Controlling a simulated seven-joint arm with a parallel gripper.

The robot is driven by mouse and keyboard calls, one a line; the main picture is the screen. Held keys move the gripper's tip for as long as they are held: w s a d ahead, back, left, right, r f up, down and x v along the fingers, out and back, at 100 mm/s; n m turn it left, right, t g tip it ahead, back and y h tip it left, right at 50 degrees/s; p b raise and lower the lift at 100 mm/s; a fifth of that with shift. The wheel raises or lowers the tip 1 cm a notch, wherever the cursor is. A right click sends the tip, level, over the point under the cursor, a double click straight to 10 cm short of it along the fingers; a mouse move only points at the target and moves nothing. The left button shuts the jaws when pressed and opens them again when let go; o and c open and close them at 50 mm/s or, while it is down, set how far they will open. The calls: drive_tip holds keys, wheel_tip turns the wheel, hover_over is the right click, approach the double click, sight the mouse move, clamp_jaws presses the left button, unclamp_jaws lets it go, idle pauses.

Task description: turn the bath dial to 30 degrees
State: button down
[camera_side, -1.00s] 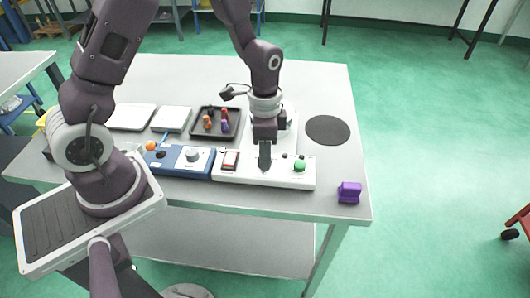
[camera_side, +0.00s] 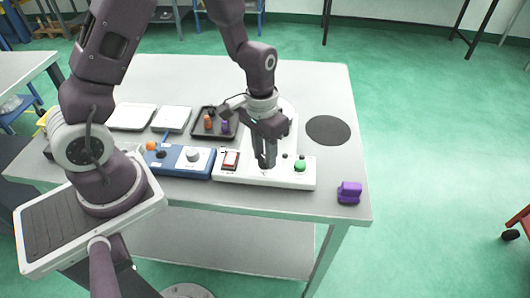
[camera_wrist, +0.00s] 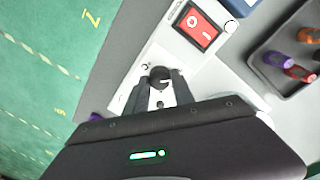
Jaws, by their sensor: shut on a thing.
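My gripper (camera_side: 265,163) points down onto the long white panel (camera_side: 228,178) at the table's front. Its fingers are shut on a dark round dial, which the side view hides behind them. In the wrist view the top of the dial (camera_wrist: 160,73) shows between the fingertips of my gripper (camera_wrist: 160,83). The dial's pointer and any degree marks cannot be read. A red rocker switch (camera_side: 231,159) sits just left of the dial on the same panel; it also shows in the wrist view (camera_wrist: 200,27).
A green button (camera_side: 299,166) and small black knobs sit right of my gripper. A blue box (camera_side: 170,160) with a pale knob (camera_side: 193,154) adjoins on the left. A dark tray (camera_side: 200,134) with small coloured parts lies behind. A purple block (camera_side: 349,192) stands at the front right.

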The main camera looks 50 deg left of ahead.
sight(263, 157)
drive_tip(key=shift+n, duration=0.6)
drive_tip(key=c, duration=1.1)
unclamp_jaws()
drive_tip(key=r, duration=0.7)
drive_tip(key=shift+a, duration=0.2)
